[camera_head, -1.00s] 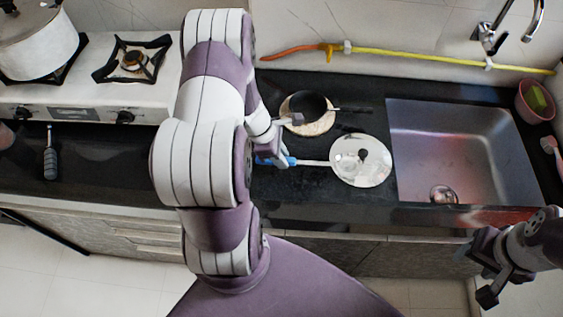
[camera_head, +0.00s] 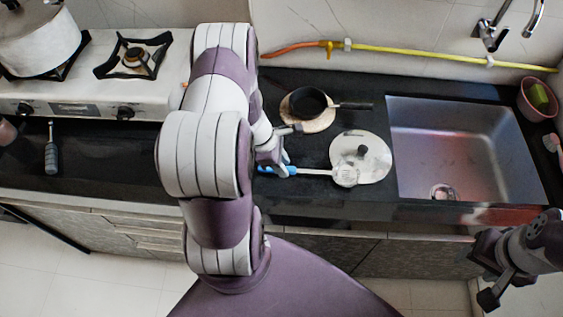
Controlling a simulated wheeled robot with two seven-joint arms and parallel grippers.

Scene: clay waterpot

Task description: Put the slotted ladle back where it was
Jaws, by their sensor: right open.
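The slotted ladle has a blue handle (camera_head: 277,170) and a pale shaft running right. Its head (camera_head: 345,177) overlaps the lower left edge of a round metal lid (camera_head: 372,152) in the head view; whether they touch is unclear. My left gripper (camera_head: 281,162) is at the blue handle and appears shut on it, partly hiding it. My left arm hides part of the counter behind it. My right gripper (camera_head: 482,272) is open and empty at the lower right, away from the ladle and in front of the counter.
A small black pan (camera_head: 308,103) sits on a round board behind the ladle. The sink (camera_head: 450,145) lies to the right, with a pink bowl (camera_head: 535,105) beyond it. The stove with a pot (camera_head: 38,45) is at the left. The front counter strip (camera_head: 110,175) is mostly clear.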

